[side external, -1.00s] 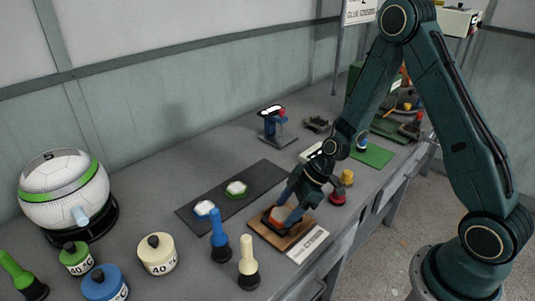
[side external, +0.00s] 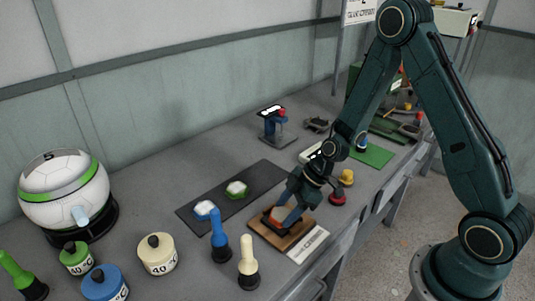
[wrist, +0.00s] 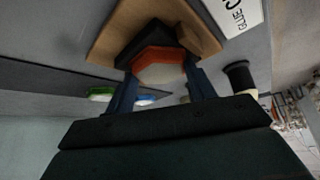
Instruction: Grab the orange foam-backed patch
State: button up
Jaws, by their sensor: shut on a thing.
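The orange patch (wrist: 158,67) has a pale top face and an orange rim. It sits between the two blue fingers of my gripper (wrist: 160,90) in the wrist view, and the fingers press on its opposite sides. In the side view my gripper (side external: 287,213) points down over a wooden board (side external: 301,233), shut on the orange patch (side external: 277,216). A black block lies against the patch on the board. Whether the patch is lifted clear of the board I cannot tell. Part of it is hidden by the fingers.
A dark mat (side external: 222,206) beside the board holds a green-rimmed patch (side external: 237,189) and a blue-rimmed patch (side external: 204,209). Blue (side external: 219,236) and cream (side external: 248,263) handled tools stand close to the board. A red button (side external: 337,199) is right of my gripper. A white ball (side external: 62,190) stands far left.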

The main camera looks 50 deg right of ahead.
aim_at(287, 213)
jog(key=shift+r, duration=0.15)
notch_tip(287, 213, up, 20)
dwell(0.8)
jog(key=shift+w, duration=0.1)
dwell(0.5)
